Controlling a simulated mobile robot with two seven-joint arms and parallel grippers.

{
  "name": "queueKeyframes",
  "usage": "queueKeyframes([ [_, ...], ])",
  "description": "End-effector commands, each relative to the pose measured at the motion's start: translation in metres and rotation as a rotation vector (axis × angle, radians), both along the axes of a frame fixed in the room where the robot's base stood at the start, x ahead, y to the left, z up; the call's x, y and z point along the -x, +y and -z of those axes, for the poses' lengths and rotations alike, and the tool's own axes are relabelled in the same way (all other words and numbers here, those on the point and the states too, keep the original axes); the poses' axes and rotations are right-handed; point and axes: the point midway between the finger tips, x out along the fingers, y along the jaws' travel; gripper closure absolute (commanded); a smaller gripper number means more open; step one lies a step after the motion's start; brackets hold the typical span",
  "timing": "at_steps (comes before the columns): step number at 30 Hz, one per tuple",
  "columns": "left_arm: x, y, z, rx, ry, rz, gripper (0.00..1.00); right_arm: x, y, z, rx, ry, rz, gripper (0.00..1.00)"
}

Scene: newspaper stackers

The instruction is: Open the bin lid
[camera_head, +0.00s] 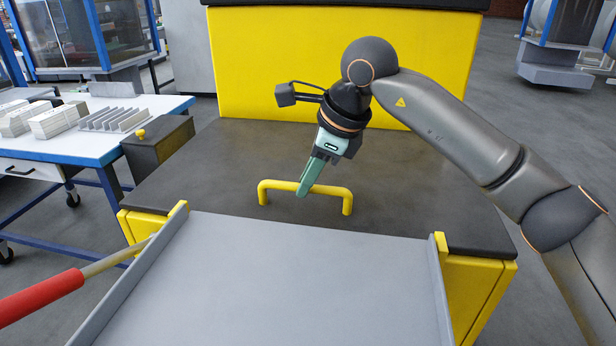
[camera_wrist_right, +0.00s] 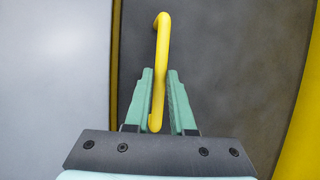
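The bin is yellow with a dark flat lid (camera_head: 400,185), which lies closed. A yellow bar handle (camera_head: 275,184) stands on the lid near its front edge. My right gripper (camera_head: 303,192) reaches down over the handle's middle in the head view. In the right wrist view its two green fingers (camera_wrist_right: 160,100) are apart, one on each side of the yellow handle (camera_wrist_right: 161,50). A gap shows between the bar and each finger. The left gripper is not in view.
A grey tray with raised sides (camera_head: 290,270) lies in front of the lid. A red-handled rod (camera_head: 45,297) juts in at lower left. A blue-framed table (camera_head: 90,145) with paper stacks stands at left. A tall yellow panel (camera_head: 270,60) rises behind the lid.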

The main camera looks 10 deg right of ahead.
Motion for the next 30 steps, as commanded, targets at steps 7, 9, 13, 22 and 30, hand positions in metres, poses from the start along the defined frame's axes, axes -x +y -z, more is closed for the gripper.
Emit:
queueKeyframes([
  [7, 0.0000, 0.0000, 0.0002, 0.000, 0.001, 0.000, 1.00, 0.0000, -0.0002, -0.0003, 0.000, 0.000, 0.000, 1.00],
  [9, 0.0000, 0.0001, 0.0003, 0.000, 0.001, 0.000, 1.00, 0.0000, -0.0002, -0.0003, 0.000, 0.000, 0.000, 1.00],
  [13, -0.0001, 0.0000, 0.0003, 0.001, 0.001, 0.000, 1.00, 0.0001, -0.0002, -0.0003, 0.000, 0.000, 0.000, 1.00],
  [22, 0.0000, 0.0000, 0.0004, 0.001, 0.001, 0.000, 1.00, 0.0002, -0.0003, -0.0003, 0.000, 0.000, 0.000, 1.00],
  [30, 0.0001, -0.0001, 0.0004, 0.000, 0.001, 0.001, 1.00, 0.0002, -0.0003, -0.0003, 0.000, 0.000, 0.000, 1.00],
])
